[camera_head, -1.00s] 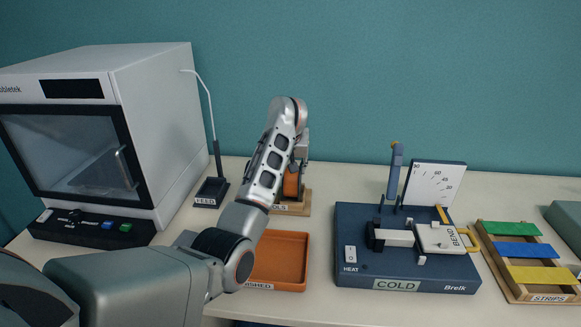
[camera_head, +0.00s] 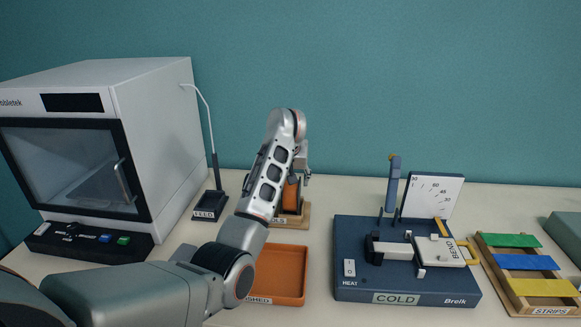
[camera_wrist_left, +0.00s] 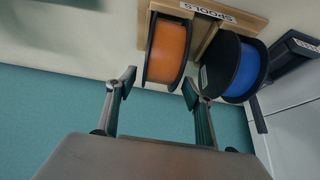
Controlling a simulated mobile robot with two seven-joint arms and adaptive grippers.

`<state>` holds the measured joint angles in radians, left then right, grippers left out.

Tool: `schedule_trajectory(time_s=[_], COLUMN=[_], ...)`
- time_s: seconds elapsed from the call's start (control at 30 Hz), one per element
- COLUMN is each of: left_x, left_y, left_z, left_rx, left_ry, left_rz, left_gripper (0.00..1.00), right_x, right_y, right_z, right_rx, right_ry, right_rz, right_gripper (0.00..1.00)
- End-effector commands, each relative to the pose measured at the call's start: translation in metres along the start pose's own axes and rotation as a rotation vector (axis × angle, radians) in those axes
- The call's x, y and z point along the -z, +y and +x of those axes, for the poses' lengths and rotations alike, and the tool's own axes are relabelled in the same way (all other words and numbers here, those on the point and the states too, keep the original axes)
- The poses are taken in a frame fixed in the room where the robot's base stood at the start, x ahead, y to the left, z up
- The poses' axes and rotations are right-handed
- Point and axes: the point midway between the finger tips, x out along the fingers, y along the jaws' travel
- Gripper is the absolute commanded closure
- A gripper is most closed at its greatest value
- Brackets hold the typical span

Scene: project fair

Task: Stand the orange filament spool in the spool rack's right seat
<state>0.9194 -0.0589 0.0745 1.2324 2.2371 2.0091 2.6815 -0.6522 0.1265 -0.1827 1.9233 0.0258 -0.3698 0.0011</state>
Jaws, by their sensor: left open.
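The orange filament spool (camera_wrist_left: 167,52) stands upright in the wooden spool rack (camera_wrist_left: 238,14), beside a blue spool (camera_wrist_left: 234,68). The wrist view is upside down, so the orange spool is on its left but in the rack's right seat. In the head view the orange spool (camera_head: 291,195) shows partly behind my left arm, which hides the blue spool and the rack's left part. My left gripper (camera_wrist_left: 158,80) is open, its fingertips on either side of the orange spool's near edge. Gaps show, and it does not grip the spool. My right gripper is not in view.
An orange tray (camera_head: 290,297) lies in front of the rack. A blue heated bender (camera_head: 350,285) stands to the right, with a strip rack (camera_head: 490,288) beyond it. The feed stand (camera_head: 209,207) and a white printer (camera_head: 165,130) are to the left.

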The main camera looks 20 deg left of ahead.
Motion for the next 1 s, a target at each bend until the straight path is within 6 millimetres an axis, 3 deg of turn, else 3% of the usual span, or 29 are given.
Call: schedule_trajectory(time_s=[0.17,0.5,0.7,1.0], left_x=[0.001,0.0,0.0,0.0], left_y=[0.002,0.001,0.001,0.001], left_z=[-0.036,-0.099,-0.112,-0.113], left_rx=[-0.005,-0.003,-0.003,-0.002], left_ry=[0.006,0.003,0.002,0.002], left_rz=[-0.003,-0.002,0.0,0.0], left_gripper=[0.48,0.48,0.48,0.48], right_x=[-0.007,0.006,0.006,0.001], right_y=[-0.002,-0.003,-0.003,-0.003], right_z=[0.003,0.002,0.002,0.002], right_rx=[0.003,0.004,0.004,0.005], right_ry=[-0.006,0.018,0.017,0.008], right_rz=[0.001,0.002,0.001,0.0], right_gripper=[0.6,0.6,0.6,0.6])
